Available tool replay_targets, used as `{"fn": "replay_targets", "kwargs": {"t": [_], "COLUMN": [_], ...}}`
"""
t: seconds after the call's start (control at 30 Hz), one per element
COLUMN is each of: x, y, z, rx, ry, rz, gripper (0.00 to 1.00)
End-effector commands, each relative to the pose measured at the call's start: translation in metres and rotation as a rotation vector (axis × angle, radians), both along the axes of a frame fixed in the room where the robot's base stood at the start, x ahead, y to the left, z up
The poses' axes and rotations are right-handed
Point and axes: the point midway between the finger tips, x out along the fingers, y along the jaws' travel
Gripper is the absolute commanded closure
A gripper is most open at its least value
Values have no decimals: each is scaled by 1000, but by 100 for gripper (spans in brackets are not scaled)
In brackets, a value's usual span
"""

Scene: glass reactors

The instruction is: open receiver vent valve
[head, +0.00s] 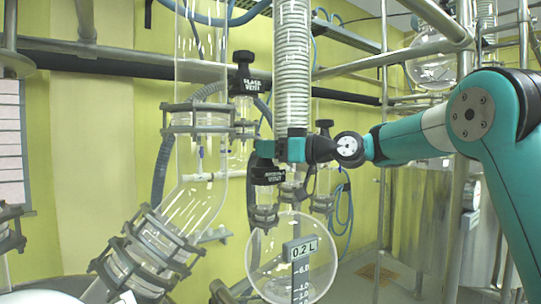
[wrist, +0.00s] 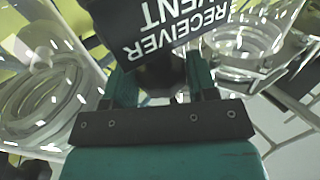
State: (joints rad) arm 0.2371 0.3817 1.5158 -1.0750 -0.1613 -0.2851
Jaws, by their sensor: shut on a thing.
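The receiver vent valve (head: 268,177) is a black knob with a white-lettered label, above the round glass receiver flask (head: 270,262). In the wrist view its label (wrist: 165,28) reads "RECEIVER VENT" and shows upside down. My gripper (head: 266,150) reaches in from the right at the top of the valve. In the wrist view the teal fingers (wrist: 160,82) stand on both sides of the black valve stem below the label, shut on it. The far side of the knob is hidden.
Another black valve labelled "flask vent" (head: 245,80) stands just above left. A coiled glass condenser (head: 291,70) rises right behind my gripper. A wide glass column (head: 200,120) stands at left, and metal pipes (head: 345,62) cross above my arm.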

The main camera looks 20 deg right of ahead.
Motion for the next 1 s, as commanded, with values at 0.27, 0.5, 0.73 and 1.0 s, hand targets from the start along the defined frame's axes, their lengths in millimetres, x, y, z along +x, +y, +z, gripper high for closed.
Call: {"fn": "replay_targets", "kwargs": {"t": [0.27, 0.5, 0.73, 1.0], "x": [0, 0, 0, 0], "y": [0, 0, -1, 0], "z": [1, 1, 0, 1], "rx": [-1, -1, -2, -1], "ry": [-3, -1, -1, 2], "rz": [2, 1, -1, -23], "gripper": [71, 22, 22, 22]}}
